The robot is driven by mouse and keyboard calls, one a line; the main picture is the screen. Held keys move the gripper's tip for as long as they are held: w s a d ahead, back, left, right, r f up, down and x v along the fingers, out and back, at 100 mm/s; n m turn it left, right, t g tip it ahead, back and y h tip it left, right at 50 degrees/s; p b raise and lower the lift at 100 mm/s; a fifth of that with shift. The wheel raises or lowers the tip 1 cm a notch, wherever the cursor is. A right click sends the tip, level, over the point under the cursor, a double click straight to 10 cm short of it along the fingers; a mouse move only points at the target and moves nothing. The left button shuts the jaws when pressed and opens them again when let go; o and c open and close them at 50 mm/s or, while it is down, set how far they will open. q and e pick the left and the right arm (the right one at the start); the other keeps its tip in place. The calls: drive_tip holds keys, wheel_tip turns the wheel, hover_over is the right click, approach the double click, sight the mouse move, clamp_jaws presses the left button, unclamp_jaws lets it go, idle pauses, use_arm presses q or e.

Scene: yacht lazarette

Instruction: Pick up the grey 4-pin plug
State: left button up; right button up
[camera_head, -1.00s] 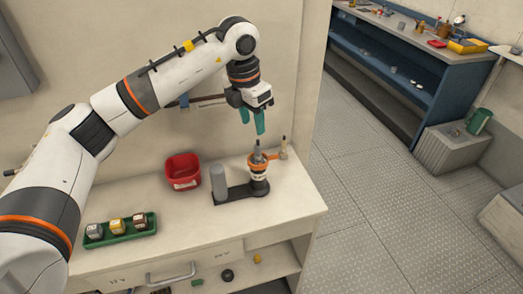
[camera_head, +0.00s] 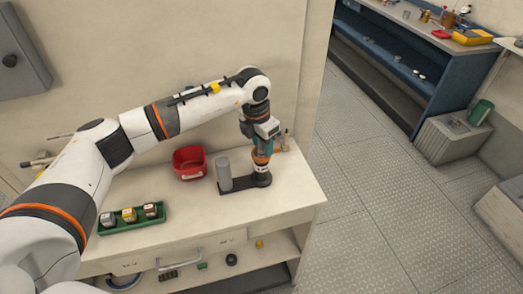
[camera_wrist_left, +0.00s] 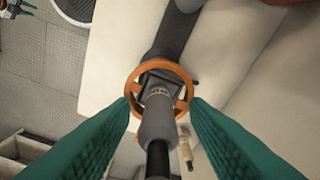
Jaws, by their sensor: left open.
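The grey plug (camera_wrist_left: 157,122), with a black upper end, stands upright in a holder with an orange ring (camera_wrist_left: 187,97). Its pins are hidden. My left gripper (camera_wrist_left: 160,104) is open, with one teal finger on each side of the plug and a gap showing to each. In the head view my left gripper (camera_head: 262,148) points down over the orange ring (camera_head: 260,158) and hides most of the plug. My right gripper is not in view.
The holder's dark base (camera_head: 238,190) carries a grey cylinder (camera_head: 224,174). A red bin (camera_head: 189,163) stands behind to the left. A green tray (camera_head: 150,226) holds three small blocks at front left. A small tan-and-dark item (camera_wrist_left: 186,150) stands close beside the holder.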

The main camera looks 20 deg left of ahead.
use_arm(q)
clamp_jaws()
drive_tip(key=shift+r, duration=0.15)
